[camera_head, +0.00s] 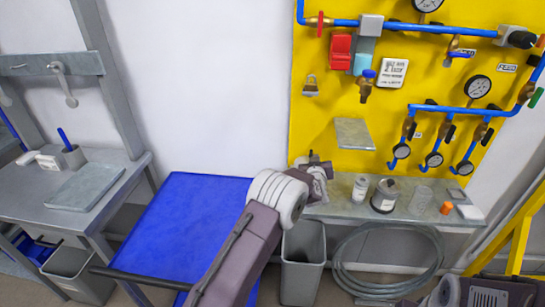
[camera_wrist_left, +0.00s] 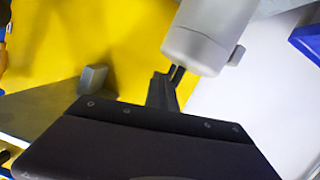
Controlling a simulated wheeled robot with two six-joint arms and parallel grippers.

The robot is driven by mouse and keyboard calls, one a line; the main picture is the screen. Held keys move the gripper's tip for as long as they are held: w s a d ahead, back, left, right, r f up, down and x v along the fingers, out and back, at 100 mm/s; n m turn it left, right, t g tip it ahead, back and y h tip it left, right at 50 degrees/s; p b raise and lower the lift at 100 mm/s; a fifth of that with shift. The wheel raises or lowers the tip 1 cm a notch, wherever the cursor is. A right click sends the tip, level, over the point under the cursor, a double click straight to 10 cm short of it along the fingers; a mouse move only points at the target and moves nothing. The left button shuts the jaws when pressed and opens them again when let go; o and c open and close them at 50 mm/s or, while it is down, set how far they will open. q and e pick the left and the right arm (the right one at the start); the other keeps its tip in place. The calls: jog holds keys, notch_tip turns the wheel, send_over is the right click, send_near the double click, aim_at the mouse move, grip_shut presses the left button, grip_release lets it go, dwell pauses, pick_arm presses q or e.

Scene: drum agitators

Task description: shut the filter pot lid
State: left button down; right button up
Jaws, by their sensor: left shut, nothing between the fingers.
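My left gripper (camera_head: 318,170) is at the left end of the shelf, in front of the lower left of the yellow panel. In the left wrist view its fingers (camera_wrist_left: 174,76) are shut and empty. Their tips are at the end of a pale grey cylinder (camera_wrist_left: 208,38) with a rim and a small side tab, which seems to be the filter pot. I cannot tell whether they touch it, nor whether its lid is open or shut. In the head view my gripper and arm seem to hide it. My right gripper is not in view.
The shelf (camera_head: 338,209) holds a small jar (camera_head: 360,187), a dark-topped tin (camera_head: 384,197) and a clear glass (camera_head: 420,200). A tilted grey plate (camera_head: 354,133) is on the yellow panel (camera_head: 330,100). A bin (camera_head: 303,265) and coiled hose (camera_head: 385,290) are below.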

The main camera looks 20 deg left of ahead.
pick_arm(q)
jog(key=shift+w+d+f, duration=0.2)
jog(key=shift+d+f, duration=0.25)
jog(key=shift+f, duration=0.35)
jog(key=shift+f, duration=0.15)
